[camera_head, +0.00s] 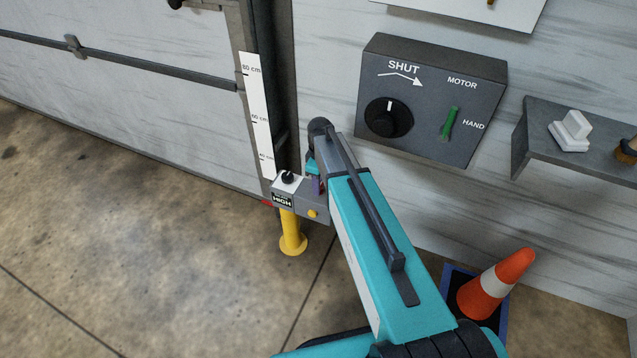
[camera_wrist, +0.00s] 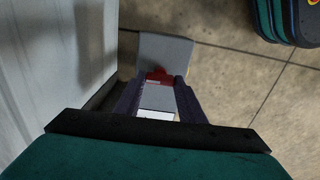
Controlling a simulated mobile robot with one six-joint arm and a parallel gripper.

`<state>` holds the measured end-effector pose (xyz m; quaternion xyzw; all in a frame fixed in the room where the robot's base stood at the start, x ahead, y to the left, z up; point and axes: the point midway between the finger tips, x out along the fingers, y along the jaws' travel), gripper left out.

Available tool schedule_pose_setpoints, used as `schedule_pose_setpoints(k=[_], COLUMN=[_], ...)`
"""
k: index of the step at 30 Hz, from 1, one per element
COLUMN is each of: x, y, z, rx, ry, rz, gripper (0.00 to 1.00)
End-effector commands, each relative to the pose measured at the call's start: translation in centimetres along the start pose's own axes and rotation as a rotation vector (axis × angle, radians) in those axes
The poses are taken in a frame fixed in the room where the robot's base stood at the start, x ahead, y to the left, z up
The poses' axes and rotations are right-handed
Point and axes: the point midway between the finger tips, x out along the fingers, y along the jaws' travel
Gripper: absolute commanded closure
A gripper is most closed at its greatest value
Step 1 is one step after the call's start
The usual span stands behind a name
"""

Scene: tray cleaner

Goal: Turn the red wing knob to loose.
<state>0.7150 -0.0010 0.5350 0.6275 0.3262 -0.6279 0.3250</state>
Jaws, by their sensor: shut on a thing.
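The red wing knob (camera_wrist: 158,75) shows in the wrist view between the tips of my gripper (camera_wrist: 159,88), against a grey plate (camera_wrist: 166,53). The two dark purple fingers are shut on it, and they hide its sides. I cannot read its turn angle. In the head view, my gripper (camera_head: 317,183) is at the right side of a small grey box (camera_head: 318,201) on a yellow post (camera_head: 290,232). My arm hides the knob there. A small red bit (camera_head: 267,203) shows at the box's left edge, beside the scale.
The box carries a black knob (camera_head: 288,178) and a HIGH label. A white centimetre scale (camera_head: 257,110) stands behind it by the door. A dark control box (camera_head: 430,95) and a shelf (camera_head: 575,125) are on the wall. An orange cone (camera_head: 497,283) stands at lower right. Floor at left is clear.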

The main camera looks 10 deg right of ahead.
Motion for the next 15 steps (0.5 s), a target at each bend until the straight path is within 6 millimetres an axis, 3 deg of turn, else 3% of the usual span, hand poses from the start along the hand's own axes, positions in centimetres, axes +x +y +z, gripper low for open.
schedule_pose_setpoints(k=[8, 9, 12, 15], x=[-0.15, -0.15, -0.13, -0.1], y=[0.37, 0.37, 0.33, 0.25], z=[-0.07, -0.06, -0.04, -0.02], rx=[-0.002, -0.002, -0.001, -0.001], ry=[0.003, 0.003, 0.002, 0.001], rz=[0.009, 0.01, 0.008, 0.006], gripper=[0.86, 0.61, 0.45, 0.45])
